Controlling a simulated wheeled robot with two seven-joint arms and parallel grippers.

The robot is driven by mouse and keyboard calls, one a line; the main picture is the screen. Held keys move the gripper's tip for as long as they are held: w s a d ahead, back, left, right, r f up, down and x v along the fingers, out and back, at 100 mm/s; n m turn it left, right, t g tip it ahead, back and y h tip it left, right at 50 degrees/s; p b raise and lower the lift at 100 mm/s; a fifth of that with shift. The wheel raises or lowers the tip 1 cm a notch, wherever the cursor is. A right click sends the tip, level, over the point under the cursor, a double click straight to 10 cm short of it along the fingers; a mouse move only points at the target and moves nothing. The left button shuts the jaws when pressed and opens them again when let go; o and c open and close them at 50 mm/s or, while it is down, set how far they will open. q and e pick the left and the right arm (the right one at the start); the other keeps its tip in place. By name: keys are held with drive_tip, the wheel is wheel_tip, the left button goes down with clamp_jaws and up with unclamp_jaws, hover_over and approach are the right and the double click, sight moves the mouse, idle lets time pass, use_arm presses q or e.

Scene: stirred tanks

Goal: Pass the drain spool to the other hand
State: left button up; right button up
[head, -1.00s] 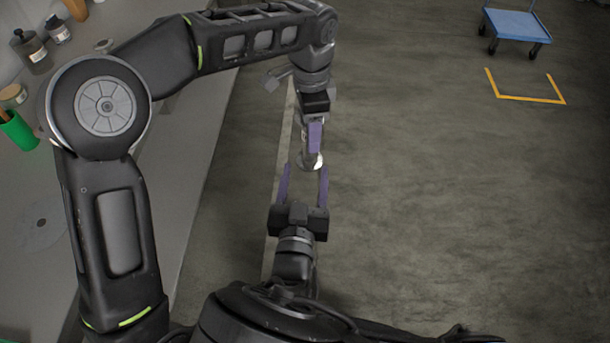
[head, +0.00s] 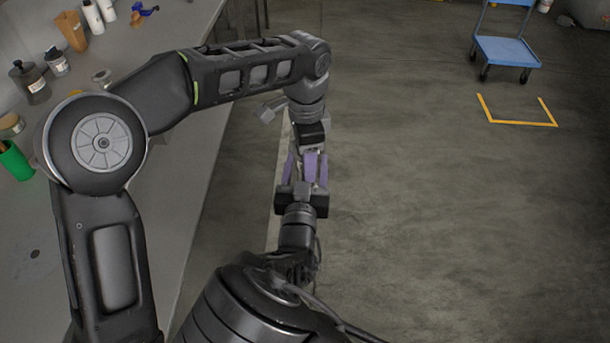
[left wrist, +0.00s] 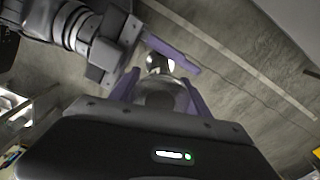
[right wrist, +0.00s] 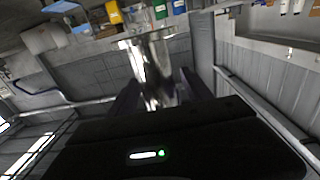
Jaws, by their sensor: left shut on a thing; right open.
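The drain spool (left wrist: 159,97) is a grey metal cylinder with a shiny flanged end. My left gripper (head: 311,158) points down and is shut on it; in the left wrist view the purple fingers sit on either side. My right gripper (head: 306,172) is open, coming from below with its fingers around the spool's free end. In the right wrist view the bright spool (right wrist: 150,62) stands between the dark fingers. I cannot tell if the right fingers touch it. In the head view the fingers mostly hide the spool.
A grey bench (head: 165,205) with bottles (head: 30,82) and a green cup (head: 15,160) runs along the left. A blue cart (head: 507,50) stands at the back right near yellow floor marking (head: 518,122). The floor to the right is clear.

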drive_tip(key=shift+w, duration=0.15)
clamp_jaws()
use_arm(q)
drive_tip(key=o, duration=1.7)
drive_tip(key=shift+c, duration=0.2)
drive_tip(key=shift+d, duration=0.1)
